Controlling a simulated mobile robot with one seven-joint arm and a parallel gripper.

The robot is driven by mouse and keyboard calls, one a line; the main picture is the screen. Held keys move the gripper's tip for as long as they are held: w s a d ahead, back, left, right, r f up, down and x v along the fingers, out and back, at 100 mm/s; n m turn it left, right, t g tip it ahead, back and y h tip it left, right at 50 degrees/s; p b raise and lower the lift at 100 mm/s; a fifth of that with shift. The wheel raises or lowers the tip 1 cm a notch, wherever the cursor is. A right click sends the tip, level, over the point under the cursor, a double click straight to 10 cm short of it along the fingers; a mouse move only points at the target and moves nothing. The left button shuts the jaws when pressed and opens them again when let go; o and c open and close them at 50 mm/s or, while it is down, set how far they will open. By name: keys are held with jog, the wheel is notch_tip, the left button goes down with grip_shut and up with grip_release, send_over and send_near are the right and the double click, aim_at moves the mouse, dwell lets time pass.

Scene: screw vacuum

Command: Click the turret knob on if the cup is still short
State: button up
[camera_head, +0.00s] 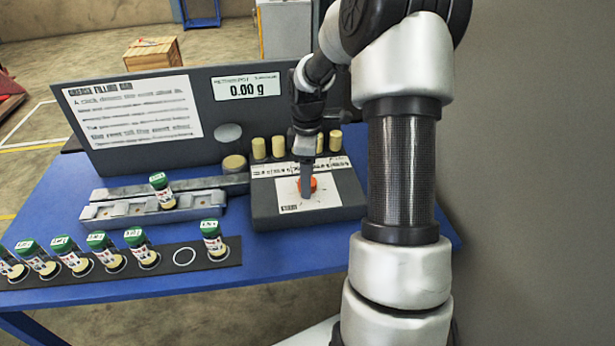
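An orange knob (312,184) sits on a white label on top of the dark grey control box (350,186) at the right of the table. My gripper (306,192) points down at the knob, and its fingers cover the knob's left part. I cannot tell whether they touch it or how far apart they are. A small green-lidded cup (162,192) with tan contents stands in the grey metal rail (120,212) left of the box. The readout (252,87) on the back panel shows 0.00 g.
Several green-lidded cups stand along a black strip (165,272) at the table's front; one ringed spot (184,256) is empty. Several tan cylinders (278,147) stand behind the knob. A dark back panel (190,80) with a printed sheet (132,110) rises behind.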

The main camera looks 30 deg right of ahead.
jog(key=c, duration=1)
jog(key=shift+c, duration=0.2)
jog(key=m+p, duration=0.1)
jog(key=m, duration=0.4)
jog(key=shift+m, duration=0.4)
jog(key=m, duration=0.5)
jog(key=shift+m+p, duration=0.3)
jog(key=shift+m, duration=0.1)
jog(key=o, duration=1)
